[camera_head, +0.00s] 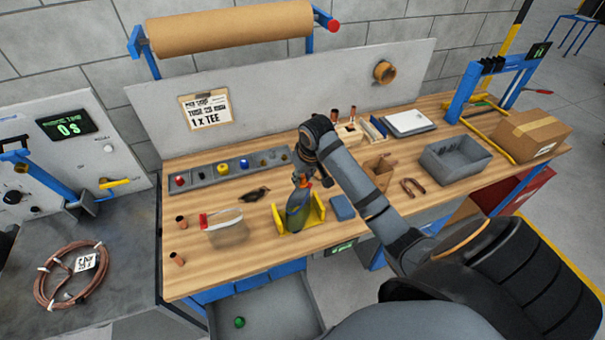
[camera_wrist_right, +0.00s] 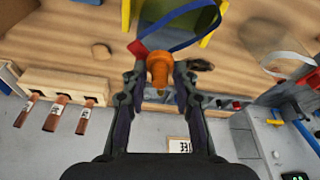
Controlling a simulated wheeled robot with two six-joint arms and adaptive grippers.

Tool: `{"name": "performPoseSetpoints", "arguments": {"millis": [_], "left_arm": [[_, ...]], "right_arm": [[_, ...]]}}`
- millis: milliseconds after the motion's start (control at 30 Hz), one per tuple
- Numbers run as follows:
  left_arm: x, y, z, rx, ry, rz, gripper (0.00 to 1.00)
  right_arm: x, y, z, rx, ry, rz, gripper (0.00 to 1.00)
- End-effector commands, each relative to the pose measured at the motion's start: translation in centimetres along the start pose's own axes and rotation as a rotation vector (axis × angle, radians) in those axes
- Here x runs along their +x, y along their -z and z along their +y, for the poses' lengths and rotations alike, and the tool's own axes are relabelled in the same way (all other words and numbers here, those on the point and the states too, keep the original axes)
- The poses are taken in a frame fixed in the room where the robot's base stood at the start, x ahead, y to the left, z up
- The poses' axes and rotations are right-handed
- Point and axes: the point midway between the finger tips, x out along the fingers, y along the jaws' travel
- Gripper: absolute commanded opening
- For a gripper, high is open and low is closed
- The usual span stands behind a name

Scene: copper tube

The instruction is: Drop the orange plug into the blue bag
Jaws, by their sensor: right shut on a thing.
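My right gripper (camera_head: 306,178) reaches down over the bench in the head view. In the right wrist view my right gripper (camera_wrist_right: 158,78) is shut on the orange plug (camera_wrist_right: 158,68), which sits between the fingertips. The blue bag (camera_head: 297,212) stands open in a yellow holder (camera_head: 318,213) just below the gripper. Its blue rim (camera_wrist_right: 200,42) with a red tab shows in the right wrist view, and the plug appears beside or over the rim's near edge. I cannot tell the plug's height above it. My left gripper is not in view.
A clear bag with a red strip (camera_head: 228,228) stands left of the holder. A grey tray of small coloured parts (camera_head: 228,170) lies behind. A blue block (camera_head: 342,207) sits to the right. A grey bin (camera_head: 455,160) and cardboard box (camera_head: 527,134) stand farther right. An open drawer (camera_head: 265,310) is below.

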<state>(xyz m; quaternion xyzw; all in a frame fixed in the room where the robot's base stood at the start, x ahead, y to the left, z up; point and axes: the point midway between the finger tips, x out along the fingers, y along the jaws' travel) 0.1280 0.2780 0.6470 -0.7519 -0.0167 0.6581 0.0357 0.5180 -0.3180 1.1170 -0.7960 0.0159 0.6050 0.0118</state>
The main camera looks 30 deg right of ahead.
Motion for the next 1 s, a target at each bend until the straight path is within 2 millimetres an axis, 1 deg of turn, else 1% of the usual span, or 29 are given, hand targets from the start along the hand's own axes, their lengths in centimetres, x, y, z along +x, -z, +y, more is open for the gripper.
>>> {"name": "performPoseSetpoints", "arguments": {"millis": [100,133,200,300,433,567,633,733,900,1000], "left_arm": [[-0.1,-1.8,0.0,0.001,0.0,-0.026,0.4],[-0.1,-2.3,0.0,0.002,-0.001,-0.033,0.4],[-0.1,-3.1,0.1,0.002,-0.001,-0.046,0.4],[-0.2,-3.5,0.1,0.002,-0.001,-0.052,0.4],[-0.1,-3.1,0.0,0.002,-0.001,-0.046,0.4],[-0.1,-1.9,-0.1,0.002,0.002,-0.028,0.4],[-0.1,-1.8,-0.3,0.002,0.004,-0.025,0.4],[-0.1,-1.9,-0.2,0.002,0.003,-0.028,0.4],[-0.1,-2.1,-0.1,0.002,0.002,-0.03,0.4],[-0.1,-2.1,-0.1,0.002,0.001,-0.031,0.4]], "right_arm": [[0.0,0.0,0.0,0.0,0.0,0.0,0.18],[0.0,0.0,0.0,0.0,0.0,0.0,0.32],[0.0,0.0,0.0,0.0,0.0,0.0,0.42],[0.0,0.0,0.0,0.0,0.001,0.0,0.55],[0.0,0.0,0.0,0.0,0.0,0.0,0.55],[-0.1,0.0,0.0,0.0,0.0,0.0,0.55],[-0.4,0.0,0.0,-0.001,0.0,0.001,0.55],[-1.9,0.1,0.1,-0.001,-0.002,0.003,0.55],[-5.2,0.1,0.1,-0.002,-0.002,0.004,0.55],[-6.6,0.1,0.1,-0.001,-0.001,0.002,0.55]]}}
